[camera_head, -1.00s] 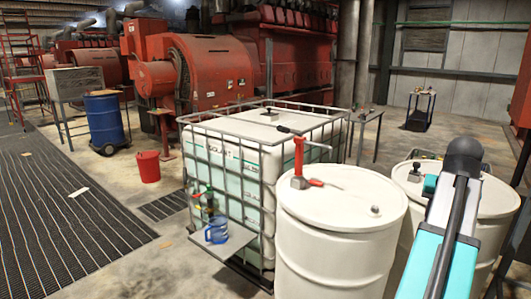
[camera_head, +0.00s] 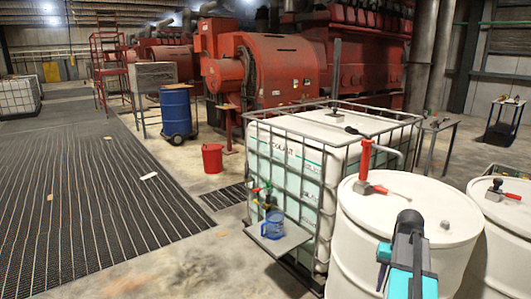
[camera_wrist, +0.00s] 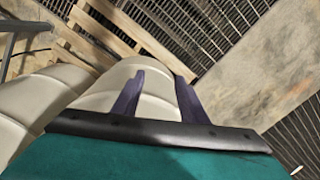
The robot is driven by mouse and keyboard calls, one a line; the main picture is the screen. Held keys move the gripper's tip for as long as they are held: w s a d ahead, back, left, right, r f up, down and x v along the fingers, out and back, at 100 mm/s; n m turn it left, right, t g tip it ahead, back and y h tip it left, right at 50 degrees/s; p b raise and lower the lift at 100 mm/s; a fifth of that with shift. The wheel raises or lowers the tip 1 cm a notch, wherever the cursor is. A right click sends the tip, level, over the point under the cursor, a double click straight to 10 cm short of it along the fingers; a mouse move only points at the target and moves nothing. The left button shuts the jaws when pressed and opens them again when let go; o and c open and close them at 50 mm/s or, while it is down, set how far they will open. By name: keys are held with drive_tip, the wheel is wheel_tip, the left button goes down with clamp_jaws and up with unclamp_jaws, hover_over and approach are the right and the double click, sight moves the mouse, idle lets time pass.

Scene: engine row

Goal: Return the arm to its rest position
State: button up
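My arm, teal and black, rises from the bottom right of the head view in front of a white drum (camera_head: 365,250). My gripper's fingers do not show clearly there. In the wrist view my gripper (camera_wrist: 160,76) shows two purple fingers standing apart, with nothing held between them. Behind the fingers are pale rounded drum sides (camera_wrist: 145,85), a wooden pallet (camera_wrist: 125,28) and floor grating.
A caged white tank (camera_head: 330,150) stands left of the drum, with a blue jug (camera_head: 273,225) on its shelf. A red bucket (camera_head: 212,158) and blue barrel (camera_head: 176,110) stand farther back.

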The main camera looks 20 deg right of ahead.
drive_tip(key=s+a+f+n+g+y, duration=0.15)
drive_tip(key=a+f+n+g, duration=0.3)
drive_tip(key=a+f, duration=2.1)
drive_tip(key=s+a+f+n+g+h+b, duration=0.1)
drive_tip(key=s+a+f+n+h, duration=0.1)
drive_tip(key=s+a+f, duration=1.2)
drive_tip(key=s+f+n, duration=0.1)
drive_tip(key=s+f, duration=0.2)
drive_tip(key=s, duration=0.1)
drive_tip(key=shift+s+a, duration=0.25)
drive_tip(key=shift+s, duration=0.15)
drive_tip(key=shift+c, duration=0.3)
drive_tip(key=shift+c, duration=0.7)
